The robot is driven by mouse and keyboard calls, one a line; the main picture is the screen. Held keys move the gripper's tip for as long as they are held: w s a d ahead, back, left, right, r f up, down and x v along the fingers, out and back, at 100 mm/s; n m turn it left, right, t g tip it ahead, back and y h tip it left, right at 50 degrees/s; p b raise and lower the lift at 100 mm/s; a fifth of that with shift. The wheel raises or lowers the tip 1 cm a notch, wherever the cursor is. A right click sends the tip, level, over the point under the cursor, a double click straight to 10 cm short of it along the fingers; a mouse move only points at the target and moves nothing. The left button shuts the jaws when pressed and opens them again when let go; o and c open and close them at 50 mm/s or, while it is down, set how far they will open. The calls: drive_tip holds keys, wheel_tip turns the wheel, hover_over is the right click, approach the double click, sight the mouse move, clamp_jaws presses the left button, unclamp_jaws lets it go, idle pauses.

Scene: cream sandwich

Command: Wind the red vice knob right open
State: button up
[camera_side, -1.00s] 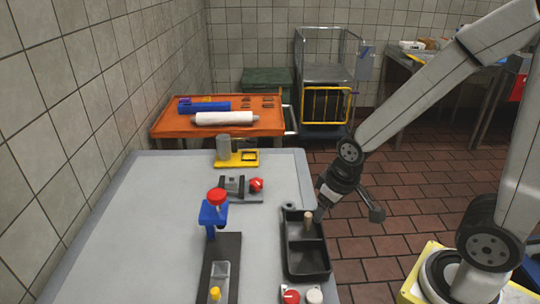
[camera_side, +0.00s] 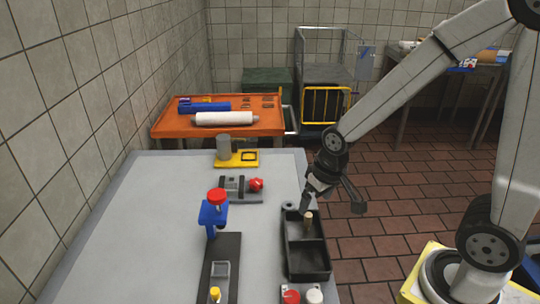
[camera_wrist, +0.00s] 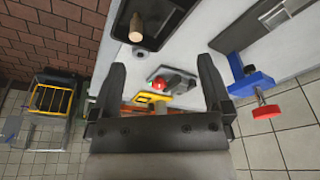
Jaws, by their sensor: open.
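The grey vice (camera_side: 239,187) lies on the table behind the blue stand, with its red knob (camera_side: 256,184) on its right end. In the wrist view the vice (camera_wrist: 178,78) and its red knob (camera_wrist: 158,84) show small, between and beyond my fingers. My gripper (camera_side: 305,206) is above the back end of the black tray, to the right of and nearer than the vice, apart from it. In the wrist view my gripper (camera_wrist: 160,85) has its fingers spread wide with nothing between them.
The black two-part tray (camera_side: 306,262) holds an upright wooden-handled tool (camera_side: 308,221). A blue stand with a red top (camera_side: 213,212) stands left of it. A yellow fixture (camera_side: 238,158) sits behind the vice. Red and white round pieces (camera_side: 302,296) are at the front. Bare table lies around the vice.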

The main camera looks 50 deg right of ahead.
drive_tip(key=w+d+m+g, duration=0.1)
drive_tip(key=w+d+m, duration=0.2)
drive_tip(key=w+m, duration=0.75)
drive_tip(key=m+g, duration=0.1)
drive_tip(key=m, duration=0.4)
approach(257, 180)
drive_tip(key=shift+s+a+f, duration=0.25)
drive_tip(key=shift+s+f, duration=0.15)
drive_tip(key=shift+f, duration=0.1)
drive_tip(key=shift+w+d+f+m, duration=0.2)
drive_tip(key=shift+w+d+m, duration=0.05)
drive_tip(key=shift+w+m, duration=0.25)
drive_tip(key=shift+f, duration=0.15)
drive_tip(key=shift+f, duration=3.75)
drive_tip(key=c, duration=1.3)
